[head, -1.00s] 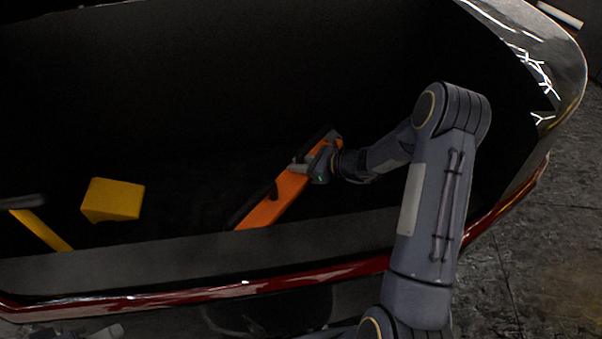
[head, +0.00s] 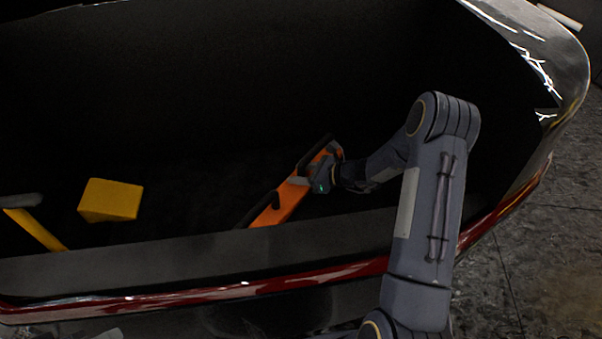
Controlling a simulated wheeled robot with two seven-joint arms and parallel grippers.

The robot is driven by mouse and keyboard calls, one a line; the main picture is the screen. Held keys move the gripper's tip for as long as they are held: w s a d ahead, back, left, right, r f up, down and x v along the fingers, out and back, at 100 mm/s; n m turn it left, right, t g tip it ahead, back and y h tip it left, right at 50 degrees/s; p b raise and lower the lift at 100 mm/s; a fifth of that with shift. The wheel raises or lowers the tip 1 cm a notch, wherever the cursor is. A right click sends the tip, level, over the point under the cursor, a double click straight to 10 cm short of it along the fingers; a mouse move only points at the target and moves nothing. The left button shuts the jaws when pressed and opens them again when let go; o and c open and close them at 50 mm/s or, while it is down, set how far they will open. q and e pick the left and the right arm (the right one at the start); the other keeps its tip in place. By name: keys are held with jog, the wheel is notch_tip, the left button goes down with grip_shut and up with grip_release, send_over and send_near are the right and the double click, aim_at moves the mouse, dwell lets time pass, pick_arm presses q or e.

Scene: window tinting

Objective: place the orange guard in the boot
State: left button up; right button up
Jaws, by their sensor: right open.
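The orange guard (head: 276,210), a long bar with dark parts along it, lies slanted inside the dark boot (head: 150,262). Its lower left end is partly hidden behind the boot's rear sill. My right gripper (head: 304,182) is open at the upper right part of the guard, with its fingers over or beside it; I cannot tell whether they touch. A grey sliver at the bottom left edge of the picture seems to be part of my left gripper (head: 105,334), mostly cut off, so its jaws cannot be read.
A yellow block (head: 111,200) sits in the boot to the left. A yellow bar with a grey end (head: 38,231) lies at the far left. The boot floor between block and guard looks clear.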

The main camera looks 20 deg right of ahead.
jog(key=shift+r, duration=0.15)
jog(key=p+v, duration=0.2)
jog(key=v, duration=1)
